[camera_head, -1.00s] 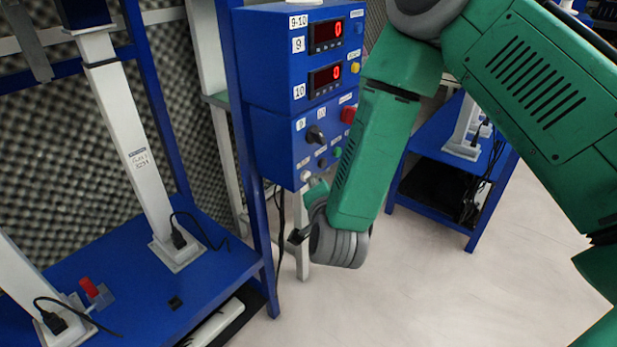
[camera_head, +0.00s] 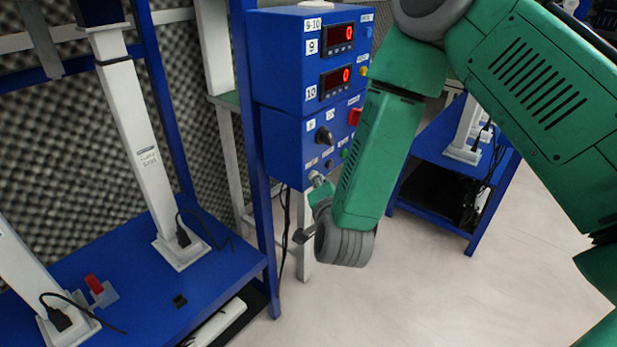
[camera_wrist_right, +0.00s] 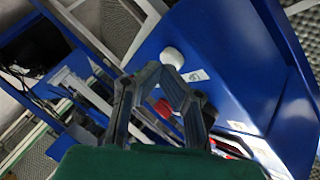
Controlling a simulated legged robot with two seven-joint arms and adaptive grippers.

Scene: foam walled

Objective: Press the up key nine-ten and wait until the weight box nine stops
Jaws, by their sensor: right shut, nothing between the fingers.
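The blue control box labelled 9-10 (camera_head: 285,75) stands in the middle of the head view. Its two red displays, 9 (camera_head: 338,38) and 10 (camera_head: 335,82), both read 0. Below them are a black knob (camera_head: 324,136), a red switch (camera_head: 355,116) and small buttons. My right gripper (camera_wrist_right: 160,72) is shut and empty, its tips close to a round white button (camera_wrist_right: 172,57) in the wrist view. I cannot tell whether they touch. In the head view my right arm hides part of the panel. A blue box (camera_head: 98,12) sits atop a white column; its number is unreadable. My left gripper is out of view.
A blue bench (camera_head: 130,285) with white columns (camera_head: 145,150) and a red piece (camera_head: 94,284) is at the left. A blue frame post (camera_head: 255,150) stands beside the control box. Another blue bench (camera_head: 430,205) is behind my arm. Pale floor (camera_head: 430,300) is clear at the front.

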